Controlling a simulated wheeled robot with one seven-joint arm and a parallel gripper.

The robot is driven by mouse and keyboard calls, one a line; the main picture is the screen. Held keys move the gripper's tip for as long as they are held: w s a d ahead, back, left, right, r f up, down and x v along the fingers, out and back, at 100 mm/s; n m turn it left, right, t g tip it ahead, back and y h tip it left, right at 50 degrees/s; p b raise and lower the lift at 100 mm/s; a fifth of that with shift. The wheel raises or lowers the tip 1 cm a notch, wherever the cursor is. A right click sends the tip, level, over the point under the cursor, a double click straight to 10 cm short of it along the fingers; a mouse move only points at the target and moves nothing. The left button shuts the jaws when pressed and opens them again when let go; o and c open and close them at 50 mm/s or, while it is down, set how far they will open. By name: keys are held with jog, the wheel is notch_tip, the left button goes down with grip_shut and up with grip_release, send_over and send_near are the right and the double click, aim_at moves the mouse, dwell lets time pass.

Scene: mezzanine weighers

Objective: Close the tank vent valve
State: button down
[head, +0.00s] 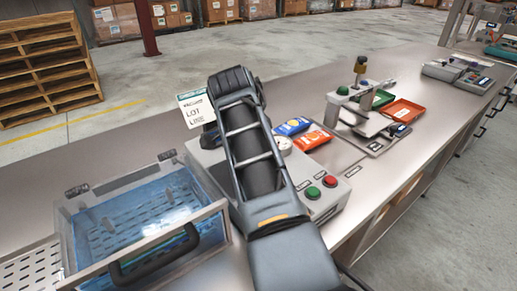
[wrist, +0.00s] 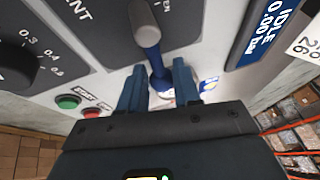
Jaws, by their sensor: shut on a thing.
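The tank vent valve shows in the wrist view as a lever (wrist: 147,35) with a grey rounded end and a blue shaft. It stands out from a light grey panel, by a dark plate with lettering that ends in "ENT". In the head view my arm covers the lever and the gripper.
In the wrist view a black dial (wrist: 14,65), a green button (wrist: 68,101), a red button (wrist: 92,112) and an "IDLE" display (wrist: 262,30) lie close by. In the head view a clear tank (head: 140,225) stands left, and food packets (head: 292,126) and a scale (head: 372,125) right.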

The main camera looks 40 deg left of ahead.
jog(key=c, duration=0.8)
grip_release()
jog(key=shift+r, duration=0.1)
jog(key=v, duration=0.7)
jog(key=shift+s+r+b, duration=0.2)
jog(key=shift+r+b, duration=0.05)
jog(key=shift+b, duration=0.15)
jog(key=shift+d, duration=0.1)
